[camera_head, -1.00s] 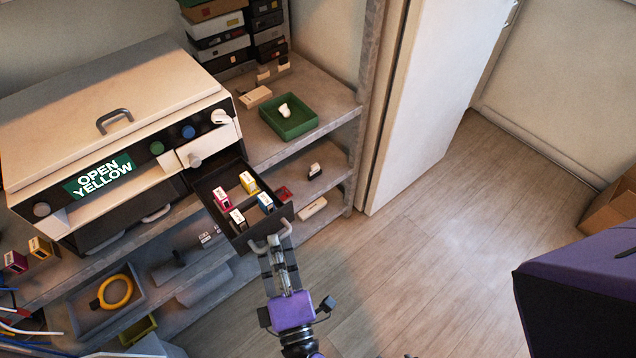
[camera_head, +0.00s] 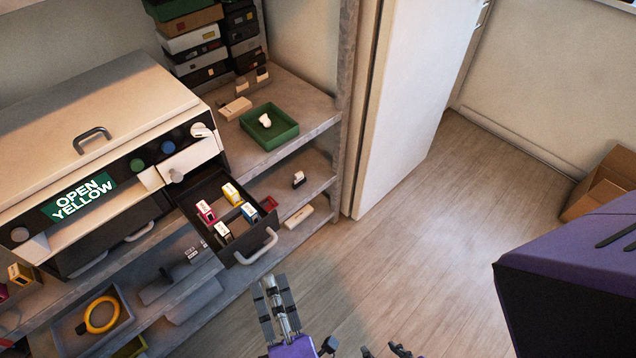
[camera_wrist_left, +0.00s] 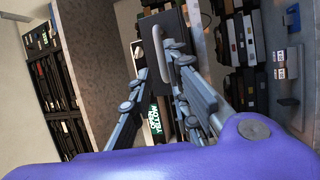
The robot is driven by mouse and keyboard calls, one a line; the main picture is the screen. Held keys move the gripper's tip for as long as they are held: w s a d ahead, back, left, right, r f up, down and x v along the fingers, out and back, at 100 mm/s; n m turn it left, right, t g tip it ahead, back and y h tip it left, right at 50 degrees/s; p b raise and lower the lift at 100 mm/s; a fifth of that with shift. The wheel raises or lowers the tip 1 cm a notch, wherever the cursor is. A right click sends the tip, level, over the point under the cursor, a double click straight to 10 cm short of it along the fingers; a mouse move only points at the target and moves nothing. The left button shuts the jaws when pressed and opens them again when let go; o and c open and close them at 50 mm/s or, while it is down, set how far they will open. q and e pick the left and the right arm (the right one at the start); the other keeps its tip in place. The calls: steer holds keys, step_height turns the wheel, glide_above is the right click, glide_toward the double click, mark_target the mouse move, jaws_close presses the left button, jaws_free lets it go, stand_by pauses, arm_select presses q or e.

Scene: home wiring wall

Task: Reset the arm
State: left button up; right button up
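My left gripper (camera_head: 278,296) is in the lower middle of the head view, a little below and apart from the open drawer's handle (camera_head: 256,247). In the left wrist view its two fingers (camera_wrist_left: 160,96) stand apart with nothing between them, and the handle (camera_wrist_left: 172,62) shows beyond them. The dark drawer (camera_head: 185,203) is pulled out of the white machine (camera_head: 95,110) and holds pink, yellow, blue and black-and-white cartridges. The machine's sign (camera_head: 80,198) reads "OPEN YELLOW". Dark tips at the bottom edge, probably my right gripper (camera_head: 384,351), show only in part.
A green tray (camera_head: 268,127) with a white item sits on the shelf right of the machine. A yellow ring (camera_head: 101,314) lies in a grey tray lower left. A white door (camera_head: 405,120) stands behind. The wooden floor (camera_head: 400,240) is clear; a cardboard box (camera_head: 603,186) is far right.

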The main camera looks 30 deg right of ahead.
arm_select(q)
steer(key=shift+s+f, duration=0.1)
steer(key=shift+s, duration=0.4)
arm_select(e)
steer(key=shift+w, duration=0.15)
steer(key=shift+s, duration=0.25)
